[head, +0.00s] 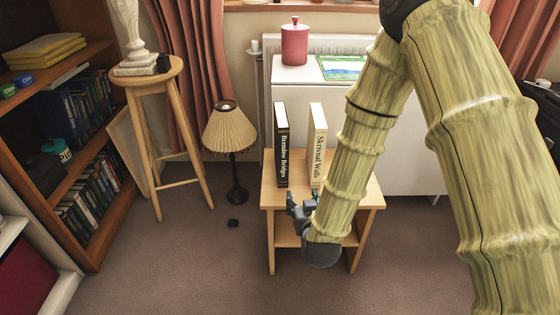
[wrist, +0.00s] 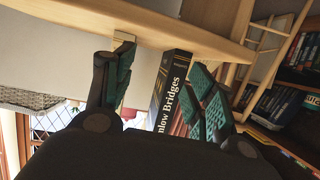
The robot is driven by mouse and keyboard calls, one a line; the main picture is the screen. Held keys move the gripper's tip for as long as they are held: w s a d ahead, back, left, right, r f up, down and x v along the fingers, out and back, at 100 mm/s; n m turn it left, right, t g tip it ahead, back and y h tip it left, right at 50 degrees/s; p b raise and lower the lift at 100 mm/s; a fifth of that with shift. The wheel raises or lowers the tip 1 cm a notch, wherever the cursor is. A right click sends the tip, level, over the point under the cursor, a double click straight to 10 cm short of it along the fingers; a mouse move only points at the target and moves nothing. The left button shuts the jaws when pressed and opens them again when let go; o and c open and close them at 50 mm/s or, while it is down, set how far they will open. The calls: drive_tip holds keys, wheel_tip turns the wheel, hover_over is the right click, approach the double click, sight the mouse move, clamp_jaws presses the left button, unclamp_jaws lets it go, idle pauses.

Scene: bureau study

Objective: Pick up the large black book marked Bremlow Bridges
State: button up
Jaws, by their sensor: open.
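The large black book marked Bremlow Bridges (head: 281,145) stands upright on a small wooden table, its spine towards me. In the wrist view, which is turned over, the black book (wrist: 171,92) shows beyond and between the fingers, nearer the right one. My gripper (head: 299,206) is open and empty at the table's front edge, low in front of the books. Its two dark green-padded fingers (wrist: 162,65) are spread in the wrist view. Whether a finger touches the book I cannot tell.
A cream book, Skrivnal Walls (head: 318,145), stands upright to the right of the black one, with a gap between. The small table (head: 368,196) has a lower shelf. A lamp (head: 231,130) and a stool (head: 150,80) stand left. A white cabinet (head: 400,150) is behind.

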sight(284, 168)
drive_tip(key=w+a+r+t+b, duration=0.1)
drive_tip(key=w+a+b, duration=0.1)
drive_tip(key=b, duration=0.1)
drive_tip(key=w+a+r+t+b, duration=0.2)
drive_tip(key=b, duration=0.2)
drive_tip(key=shift+t, duration=0.3)
drive_tip(key=shift+w+a+r+t+b, duration=0.2)
drive_tip(key=shift+r+t+b, duration=0.1)
drive_tip(key=shift+r+b, duration=0.1)
drive_tip(key=w, duration=0.2)
drive_tip(key=w+b, duration=0.2)
drive_tip(key=w, duration=0.1)
drive_tip(key=shift+w+a+r, duration=0.1)
drive_tip(key=shift+w+a, duration=0.2)
drive_tip(key=shift+a, duration=0.05)
drive_tip(key=shift+w+a+b, duration=0.15)
drive_tip(key=shift+w+b, duration=0.4)
drive_tip(key=shift+w+a+r+b, duration=0.1)
drive_tip(key=shift+w+a+b, duration=0.1)
drive_tip(key=shift+w+b, duration=0.6)
drive_tip(key=shift+w+a+r+b, duration=0.15)
drive_tip(key=shift+w+b, duration=0.15)
drive_tip(key=shift+w, duration=0.9)
clamp_jaws()
